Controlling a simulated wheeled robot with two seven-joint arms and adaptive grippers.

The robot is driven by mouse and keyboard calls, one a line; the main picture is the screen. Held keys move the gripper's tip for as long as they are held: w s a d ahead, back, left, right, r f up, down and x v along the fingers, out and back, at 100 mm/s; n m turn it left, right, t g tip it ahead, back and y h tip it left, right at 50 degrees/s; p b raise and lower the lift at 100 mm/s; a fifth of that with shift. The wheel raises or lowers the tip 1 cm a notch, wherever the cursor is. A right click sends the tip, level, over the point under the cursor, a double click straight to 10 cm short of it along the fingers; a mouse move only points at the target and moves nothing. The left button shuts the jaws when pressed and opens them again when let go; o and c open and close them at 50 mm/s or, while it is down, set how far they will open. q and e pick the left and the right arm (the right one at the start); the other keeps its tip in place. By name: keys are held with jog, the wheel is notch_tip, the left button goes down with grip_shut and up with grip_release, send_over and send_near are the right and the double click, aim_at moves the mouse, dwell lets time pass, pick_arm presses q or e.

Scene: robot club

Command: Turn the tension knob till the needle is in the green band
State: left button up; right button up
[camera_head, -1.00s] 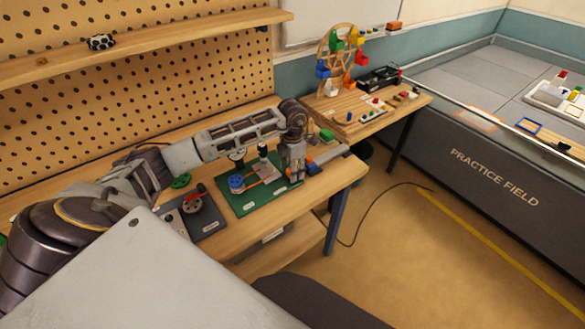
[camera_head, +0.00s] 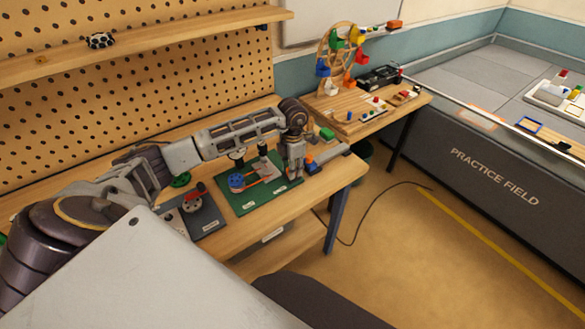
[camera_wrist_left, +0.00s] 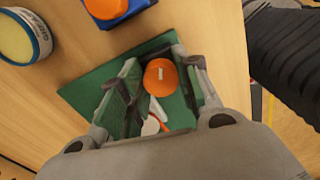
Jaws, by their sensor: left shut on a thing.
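The orange tension knob (camera_wrist_left: 160,76), with a white mark on top, sits at one edge of a green board (camera_wrist_left: 90,88). In the left wrist view, my left gripper (camera_wrist_left: 158,62) has a finger on each side of the knob and is shut on it. Pale parts show just below the knob, partly behind the fingers; I cannot make out the needle or green band. In the head view my left gripper (camera_head: 296,174) points down at the right end of the green board (camera_head: 238,206) and hides the knob. My right gripper is not in view.
On the board are a blue wheel (camera_head: 236,182) and an orange belt. A dark panel with a red lever (camera_head: 201,187) stands to its left. A blue and orange block (camera_wrist_left: 108,10) and an open tub (camera_wrist_left: 20,38) lie near the board. The bench's front edge is bare.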

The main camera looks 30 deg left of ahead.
pick_arm(q)
jog(key=shift+m+b, duration=0.8)
jog(key=shift+m, duration=0.1)
jog(key=shift+m+b, duration=0.55)
jog(key=shift+m, duration=0.05)
jog(key=shift+m+b, duration=0.75)
jog(key=shift+m, duration=0.25)
jog(key=shift+m+b, duration=0.3)
jog(key=shift+m, duration=0.2)
jog(key=shift+d+r+m, duration=0.1)
jog(key=shift+m, duration=0.4)
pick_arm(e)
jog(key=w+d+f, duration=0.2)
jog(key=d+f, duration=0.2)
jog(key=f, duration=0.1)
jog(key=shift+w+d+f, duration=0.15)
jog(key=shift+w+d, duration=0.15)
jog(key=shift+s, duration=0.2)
pick_arm(q)
jog(key=o, duration=1)
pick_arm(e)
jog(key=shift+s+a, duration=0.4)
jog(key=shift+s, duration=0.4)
